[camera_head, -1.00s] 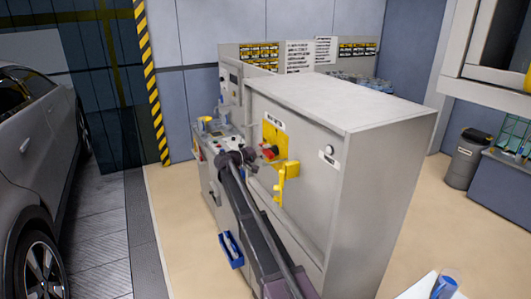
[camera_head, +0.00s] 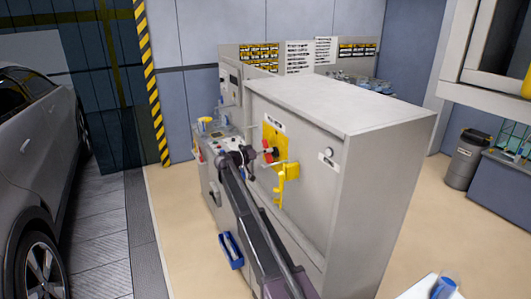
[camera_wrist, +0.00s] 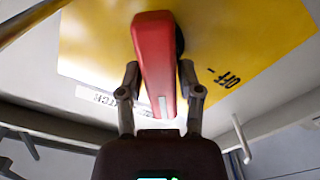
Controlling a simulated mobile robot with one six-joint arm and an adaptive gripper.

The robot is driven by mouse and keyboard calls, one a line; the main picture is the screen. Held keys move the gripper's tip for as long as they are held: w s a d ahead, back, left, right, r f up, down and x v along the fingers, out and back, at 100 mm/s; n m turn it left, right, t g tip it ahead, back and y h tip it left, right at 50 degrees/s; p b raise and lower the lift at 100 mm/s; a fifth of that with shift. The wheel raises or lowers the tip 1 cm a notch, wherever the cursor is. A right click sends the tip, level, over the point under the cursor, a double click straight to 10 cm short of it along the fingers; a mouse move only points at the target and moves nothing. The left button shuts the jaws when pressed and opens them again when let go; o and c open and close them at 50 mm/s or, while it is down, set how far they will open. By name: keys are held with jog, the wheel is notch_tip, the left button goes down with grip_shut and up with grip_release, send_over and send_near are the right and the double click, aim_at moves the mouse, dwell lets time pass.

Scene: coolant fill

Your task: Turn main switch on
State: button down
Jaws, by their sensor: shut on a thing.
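The main switch is a red handle (camera_wrist: 155,60) on a yellow plate (camera_wrist: 95,35) on the grey cabinet's front. The wrist view shows the handle between the two fingers of my gripper (camera_wrist: 160,80), which is shut on it. Printed "OFF" shows on the plate to the right of the handle. A dark hub shows partly behind the handle's upper end. In the head view, the handle (camera_head: 267,157) is small beside its dark hub, in front of the yellow plate (camera_head: 269,132). My gripper reaches it from the left.
A yellow hanging bracket (camera_head: 285,185) is just below the plate. The grey cabinet (camera_head: 375,180) fills the middle. A blue bin (camera_head: 231,251) hangs low on its left. A car (camera_head: 35,150) stands at far left. Open floor lies right of the cabinet.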

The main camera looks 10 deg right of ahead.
jog(key=m, duration=0.4)
jog(key=s+m, duration=0.1)
jog(key=m, duration=0.1)
jog(key=shift+d+m, duration=0.15)
jog(key=shift+m, duration=0.25)
jog(key=shift+c, duration=2)
grip_release()
jog(key=shift+w, duration=0.1)
jog(key=v, duration=1.2)
jog(key=shift+r, duration=0.1)
